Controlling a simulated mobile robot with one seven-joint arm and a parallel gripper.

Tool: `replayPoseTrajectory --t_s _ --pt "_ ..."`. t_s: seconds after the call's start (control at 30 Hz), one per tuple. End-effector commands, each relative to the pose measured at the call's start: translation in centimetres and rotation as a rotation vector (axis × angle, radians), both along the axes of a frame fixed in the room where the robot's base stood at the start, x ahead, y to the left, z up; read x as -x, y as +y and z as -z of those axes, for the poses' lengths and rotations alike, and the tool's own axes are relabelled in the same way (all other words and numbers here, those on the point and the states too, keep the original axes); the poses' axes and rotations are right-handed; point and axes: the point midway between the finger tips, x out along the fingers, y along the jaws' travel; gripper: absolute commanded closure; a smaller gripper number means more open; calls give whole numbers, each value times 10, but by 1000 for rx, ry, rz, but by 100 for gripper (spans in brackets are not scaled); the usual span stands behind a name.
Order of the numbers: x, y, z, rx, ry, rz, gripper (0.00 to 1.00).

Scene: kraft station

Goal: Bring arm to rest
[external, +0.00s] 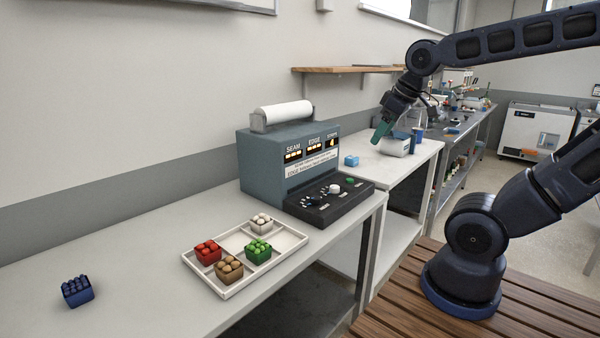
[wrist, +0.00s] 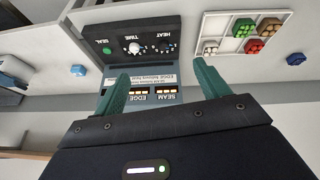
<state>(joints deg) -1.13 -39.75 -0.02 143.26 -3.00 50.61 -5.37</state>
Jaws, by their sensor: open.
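My gripper (external: 382,132) hangs from the raised arm above the far white table in the external view, with its green fingers pointing down. In the wrist view the two green fingers of my gripper (wrist: 160,84) stand wide apart with nothing between them. The sealing machine (external: 305,160) lies beyond the fingers there and appears upside down. My gripper is empty and touches nothing that I can make out.
A tray (external: 222,285) with red, brown, green and white filled boxes sits on the near bench. A dark blue box (external: 77,291) stands at its left end. A wooden shelf (external: 345,69) is on the wall.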

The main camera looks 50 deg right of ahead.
Motion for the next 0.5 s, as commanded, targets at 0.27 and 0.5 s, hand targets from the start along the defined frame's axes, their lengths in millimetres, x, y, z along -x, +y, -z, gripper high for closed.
replayPoseTrajectory --t_s 0.27,0.5 --pt "35 3 13 -87 51 119 26" --pt "35 4 13 -89 51 120 26"
